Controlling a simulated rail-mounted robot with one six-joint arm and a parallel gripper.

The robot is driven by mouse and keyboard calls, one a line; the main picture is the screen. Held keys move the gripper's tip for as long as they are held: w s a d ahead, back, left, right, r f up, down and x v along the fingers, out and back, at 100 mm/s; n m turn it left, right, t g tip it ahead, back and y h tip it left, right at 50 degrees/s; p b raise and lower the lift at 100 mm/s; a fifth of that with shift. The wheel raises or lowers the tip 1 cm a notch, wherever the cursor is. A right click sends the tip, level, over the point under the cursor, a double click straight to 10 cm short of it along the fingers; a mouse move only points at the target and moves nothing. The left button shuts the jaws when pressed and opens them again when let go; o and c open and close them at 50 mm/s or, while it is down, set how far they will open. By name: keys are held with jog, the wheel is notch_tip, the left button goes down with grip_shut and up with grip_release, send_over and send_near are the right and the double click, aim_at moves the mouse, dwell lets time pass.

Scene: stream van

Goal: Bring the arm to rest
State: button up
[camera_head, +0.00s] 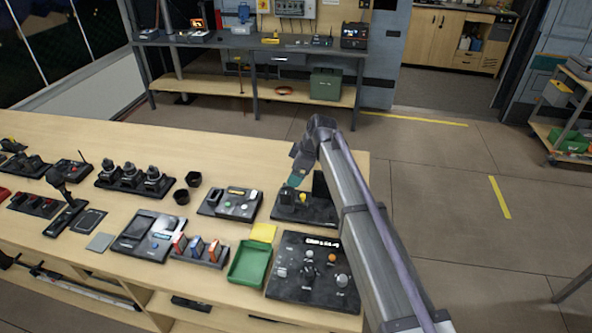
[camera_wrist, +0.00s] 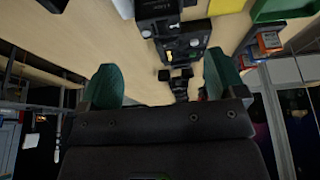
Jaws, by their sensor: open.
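My gripper (camera_wrist: 160,85) shows in the wrist view with two green fingers spread wide apart and nothing between them. In the head view my gripper (camera_head: 295,180) hangs from the bent end of my arm above the right part of the wooden table (camera_head: 225,145). It is over or just in front of a black device with a yellow knob (camera_head: 303,199); the exact gap cannot be told. My arm reaches in from the lower right, with its forearm passing beside the table's right edge.
A black control panel (camera_head: 315,270) with knobs and a green tray (camera_head: 249,264) lie near my arm. Several devices and two black cups cover the table's left and middle. A workbench (camera_head: 250,45) stands behind. The floor (camera_head: 450,180) to the right is clear.

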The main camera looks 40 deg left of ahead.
dwell(0.3)
jog(key=s+d+m+h, duration=0.1)
jog(key=s+d+m, duration=0.3)
jog(key=d, duration=1.6)
jog(key=s+d+f+m+t+h, duration=0.1)
jog(key=s+d+m, duration=0.3)
jog(key=d+m, duration=0.7)
jog(key=s+d+m+h, duration=0.2)
jog(key=s+d+m, duration=0.2)
jog(key=d, duration=2.5)
jog(key=m, duration=0.3)
jog(key=shift+d+f+m+t, duration=0.15)
jog(key=shift+d+m+t, duration=0.15)
jog(key=shift+d+t, duration=0.1)
jog(key=shift+w, duration=0.1)
